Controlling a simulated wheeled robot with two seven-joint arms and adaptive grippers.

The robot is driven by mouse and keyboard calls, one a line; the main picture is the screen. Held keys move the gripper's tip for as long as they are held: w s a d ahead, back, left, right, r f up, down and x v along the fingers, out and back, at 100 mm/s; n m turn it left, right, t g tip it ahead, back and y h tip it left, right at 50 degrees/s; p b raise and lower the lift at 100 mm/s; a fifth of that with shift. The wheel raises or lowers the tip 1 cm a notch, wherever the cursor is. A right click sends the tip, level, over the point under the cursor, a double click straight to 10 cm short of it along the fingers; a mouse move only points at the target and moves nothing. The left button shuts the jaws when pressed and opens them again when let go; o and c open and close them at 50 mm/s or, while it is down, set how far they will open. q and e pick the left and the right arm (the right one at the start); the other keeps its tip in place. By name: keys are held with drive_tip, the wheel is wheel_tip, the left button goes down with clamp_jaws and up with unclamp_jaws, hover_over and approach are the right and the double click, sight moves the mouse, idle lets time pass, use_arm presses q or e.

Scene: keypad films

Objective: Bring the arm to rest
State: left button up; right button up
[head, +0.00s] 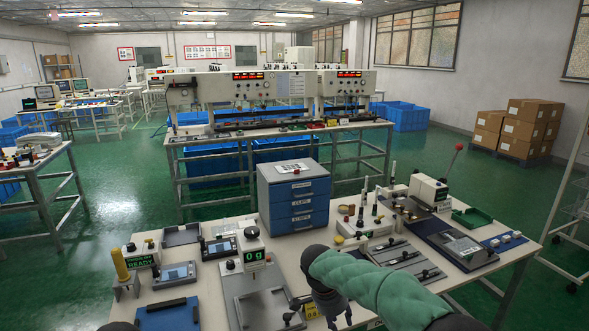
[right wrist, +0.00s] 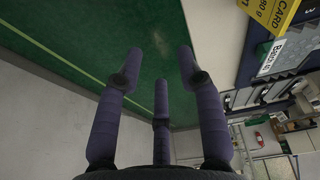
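My right arm, in a green sleeve, comes in from the lower right of the head view and reaches over the front of the workbench (head: 205,290). My right gripper (head: 322,312) hangs down near the bench's front edge, to the right of a grey fixture with a green "00" display (head: 254,256). In the right wrist view its three purple fingers (right wrist: 160,62) are spread apart with nothing between them. Green floor shows behind the fingers. My left gripper is not visible; only a dark rounded piece shows at the bottom left of the head view.
A blue drawer cabinet (head: 294,198) stands at the bench's back. Grey rails (head: 408,262) and a dark press fixture (head: 455,240) lie to the right. A yellow card label (right wrist: 272,14) is near the gripper. Small devices (head: 175,272) and a blue tray (head: 168,316) lie left.

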drive_tip(key=s+a+f+n+g+y+p, duration=0.1)
drive_tip(key=s+f+n+y, duration=0.1)
drive_tip(key=s+f, duration=0.35)
drive_tip(key=s+a+f+n+y+p, duration=0.1)
drive_tip(key=s+f+n, duration=0.1)
drive_tip(key=f, duration=0.6)
drive_tip(key=s+a+f+n+g+y+p, duration=0.1)
drive_tip(key=s+f+n+y, duration=0.15)
drive_tip(key=f, duration=0.45)
drive_tip(key=s+f+n+y+p, duration=0.1)
drive_tip(key=s+f, duration=0.3)
drive_tip(key=s, duration=0.6)
drive_tip(key=s+d+f+n+t+p, duration=0.1)
drive_tip(key=s+f, duration=0.3)
drive_tip(key=s, duration=0.6)
drive_tip(key=shift+d+f+n+y, duration=0.15)
drive_tip(key=shift+n+y, duration=0.2)
drive_tip(key=shift+n, duration=0.2)
